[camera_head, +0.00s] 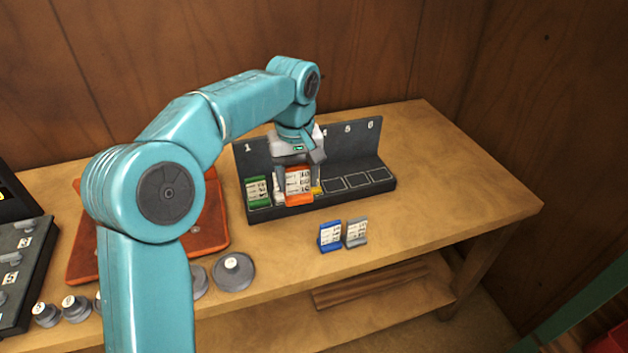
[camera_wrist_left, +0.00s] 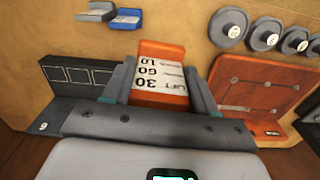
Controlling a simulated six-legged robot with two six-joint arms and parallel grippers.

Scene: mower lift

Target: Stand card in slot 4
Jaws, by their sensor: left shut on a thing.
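My left gripper (camera_head: 299,165) is shut on an orange card (camera_head: 299,188) with white printed faces. The card also shows between the fingers in the left wrist view (camera_wrist_left: 160,75). The dark card rack (camera_head: 384,165) stands behind, its back wall numbered. In the head view the orange card is in front of the rack's left half, right of the green card; I cannot tell whether it touches the rack. The three outlined slots (camera_head: 334,185) at the right end, apparently 4 to 6, are empty. My right gripper is not in view.
A green card (camera_head: 257,192) stands at slot 1. A yellow piece (camera_head: 316,190) shows partly behind the orange card. Blue (camera_head: 330,237) and grey (camera_head: 356,233) cards are on the table in front. An orange tray (camera_head: 212,225) and grey discs (camera_head: 233,272) lie left. The table's right is clear.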

